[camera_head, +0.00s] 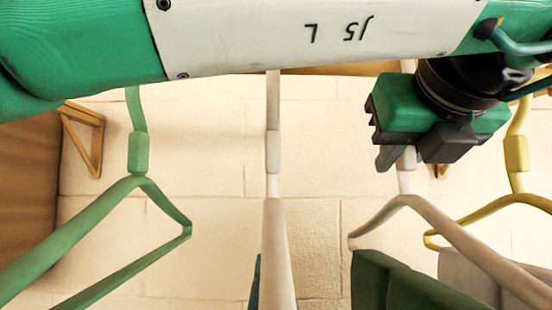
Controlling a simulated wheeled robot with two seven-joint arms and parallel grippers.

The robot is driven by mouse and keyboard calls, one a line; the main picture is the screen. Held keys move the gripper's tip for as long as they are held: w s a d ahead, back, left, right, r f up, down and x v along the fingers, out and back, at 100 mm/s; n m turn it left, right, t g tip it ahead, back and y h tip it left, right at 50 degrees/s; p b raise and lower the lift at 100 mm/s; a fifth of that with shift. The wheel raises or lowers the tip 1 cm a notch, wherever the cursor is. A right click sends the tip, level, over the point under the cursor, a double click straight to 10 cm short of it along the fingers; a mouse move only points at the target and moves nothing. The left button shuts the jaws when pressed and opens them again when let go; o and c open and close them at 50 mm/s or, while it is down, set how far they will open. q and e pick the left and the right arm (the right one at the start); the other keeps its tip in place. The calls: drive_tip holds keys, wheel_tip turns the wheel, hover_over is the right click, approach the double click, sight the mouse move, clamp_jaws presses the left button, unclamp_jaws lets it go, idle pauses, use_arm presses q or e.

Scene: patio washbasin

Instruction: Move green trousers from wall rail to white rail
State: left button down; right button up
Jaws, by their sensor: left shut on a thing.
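The green trousers (408,287) hang folded over a pale beige hanger (455,232) at the lower right; their lower part is cut off by the frame. My left gripper (408,156) is at the neck of this hanger, above the trousers, with its dark fingers shut on the neck. My left arm crosses the top of the view and hides the hanger hooks. A brown strip (340,69) shows just below the arm, perhaps part of the wall rail. I cannot make out the white rail. My right gripper is out of view.
An empty green hanger (75,240) hangs at the left. A whitish hanger (274,240) hangs nearly edge-on in the middle, a dark cloth edge beside it. A yellow hanger (516,155) is close at the right, near a grey garment (465,278). A wooden bracket (95,140) is on the pale block wall.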

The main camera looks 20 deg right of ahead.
use_arm(q)
drive_tip(key=shift+r, duration=0.65)
drive_tip(key=shift+r+p, duration=0.4)
drive_tip(key=shift+r, duration=0.4)
drive_tip(key=shift+s+a, duration=0.1)
drive_tip(key=shift+s, duration=0.15)
drive_tip(key=s+a+r+b, duration=0.1)
drive_tip(key=s+b, duration=0.3)
drive_tip(key=s, duration=0.5)
drive_tip(key=shift+s+a, duration=0.2)
drive_tip(key=shift+a, duration=0.45)
drive_tip(key=shift+w, duration=0.1)
